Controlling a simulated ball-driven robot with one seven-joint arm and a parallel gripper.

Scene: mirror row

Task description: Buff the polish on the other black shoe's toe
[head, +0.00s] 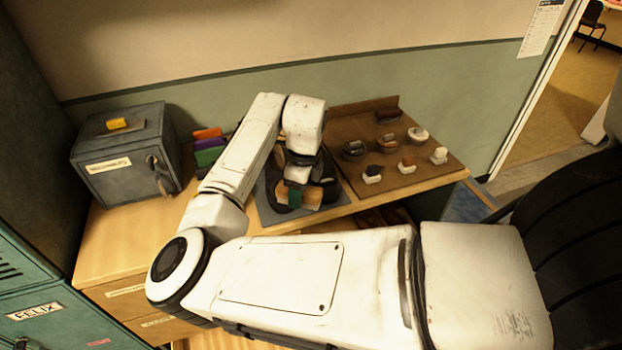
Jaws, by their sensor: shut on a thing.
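My gripper (296,184) points down over the grey mat (262,208) on the wooden bench. It is shut on a tan block (312,197), which looks like a wooden brush, with a green patch at its middle. The gripper and forearm hide much of both shoes, including most of the toes. I cannot tell whether the block touches a toe.
A brown board (345,118) to the right holds several tins and small brushes (373,173). A dark metal box (125,155) stands at the left, with a yellow item (125,124) on top. Coloured cloths (208,156) lie between box and mat. The wall is close behind.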

